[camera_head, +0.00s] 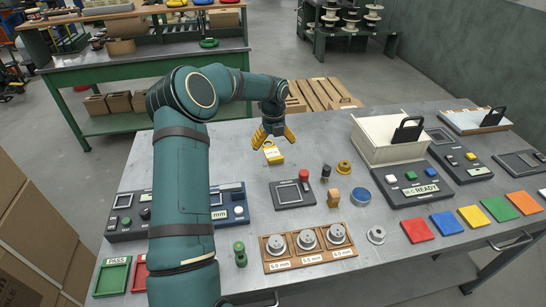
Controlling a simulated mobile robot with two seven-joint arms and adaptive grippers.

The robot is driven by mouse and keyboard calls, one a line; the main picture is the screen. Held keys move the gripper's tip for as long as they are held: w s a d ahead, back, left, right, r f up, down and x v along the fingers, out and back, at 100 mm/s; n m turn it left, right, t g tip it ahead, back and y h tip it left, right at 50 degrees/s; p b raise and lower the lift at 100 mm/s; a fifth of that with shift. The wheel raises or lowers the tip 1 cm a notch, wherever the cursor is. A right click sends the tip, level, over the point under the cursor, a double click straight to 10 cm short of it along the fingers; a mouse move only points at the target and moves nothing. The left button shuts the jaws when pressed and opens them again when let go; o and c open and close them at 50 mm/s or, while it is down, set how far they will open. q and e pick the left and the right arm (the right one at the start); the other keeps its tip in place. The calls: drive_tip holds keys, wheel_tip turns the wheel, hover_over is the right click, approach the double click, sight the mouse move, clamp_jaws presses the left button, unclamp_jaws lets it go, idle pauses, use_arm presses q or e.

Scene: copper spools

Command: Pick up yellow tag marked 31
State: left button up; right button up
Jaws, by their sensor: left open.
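A yellow tag (274,157) with a white upper part lies on the grey table, near its far edge left of the middle. Its marking is too small to read. My left gripper (272,138) points down just above and behind the tag, with its yellow fingers spread apart and nothing between them. The fingertips are close to the tag's far end; I cannot tell whether they touch it. My right gripper is not in view.
A black-framed pad with a red knob (303,176) stands in front of the tag. A cream box (388,140) stands further right. A wooden weight holder (309,247) is near the front.

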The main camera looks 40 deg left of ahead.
sight(276, 157)
use_arm(q)
drive_tip(key=f, duration=0.2)
drive_tip(key=f+b, duration=0.1)
drive_tip(key=f, duration=0.3)
drive_tip(key=shift+w+d+f, duration=0.2)
drive_tip(key=shift+d+f, duration=0.05)
drive_tip(key=c, duration=1.1)
